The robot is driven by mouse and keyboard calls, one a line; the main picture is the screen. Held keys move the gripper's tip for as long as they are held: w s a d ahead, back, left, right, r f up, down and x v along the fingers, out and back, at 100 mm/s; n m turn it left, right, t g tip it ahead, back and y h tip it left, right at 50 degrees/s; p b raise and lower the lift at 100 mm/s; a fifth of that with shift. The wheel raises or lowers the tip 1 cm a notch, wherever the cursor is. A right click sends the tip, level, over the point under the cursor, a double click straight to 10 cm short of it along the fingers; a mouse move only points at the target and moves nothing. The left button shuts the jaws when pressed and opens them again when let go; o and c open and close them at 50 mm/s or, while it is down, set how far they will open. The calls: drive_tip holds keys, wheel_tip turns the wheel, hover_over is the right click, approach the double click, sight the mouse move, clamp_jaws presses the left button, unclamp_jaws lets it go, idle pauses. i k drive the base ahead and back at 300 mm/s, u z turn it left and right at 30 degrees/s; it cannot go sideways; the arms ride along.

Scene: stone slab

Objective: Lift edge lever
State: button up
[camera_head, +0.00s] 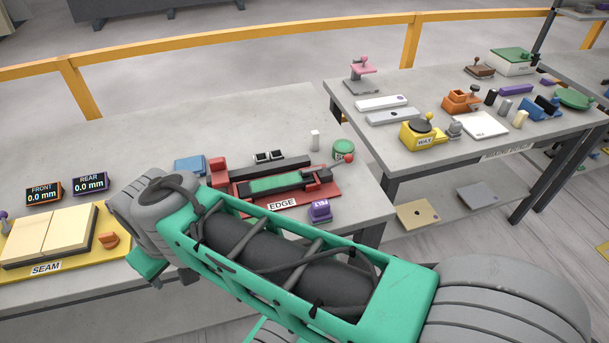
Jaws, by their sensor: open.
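The red edge fixture (325,190), labelled EDGE, sits on the near table. It carries a long green strip (275,184), dark bars and red end blocks. A thin lever with a red ball knob (349,158) sticks out at its right end, slanting slightly upward to the right. My green and grey arm crosses in front of the fixture and covers its lower left part. The arm's far end is a grey joint left of the fixture. My gripper's fingers do not show.
A purple FELT block (320,211), white block (315,140), green round tin (343,147) and blue block (190,165) stand around the fixture. The yellow SEAM board (97,252) and two displays (90,183) are at left. A second table (400,90) holds several tools.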

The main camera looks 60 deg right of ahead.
sight(348, 158)
drive_tip(key=z, duration=2.1)
drive_tip(key=k, duration=1.35)
drive_tip(key=u, duration=0.2)
drive_tip(key=i, duration=0.8)
drive_tip(key=u, duration=0.55)
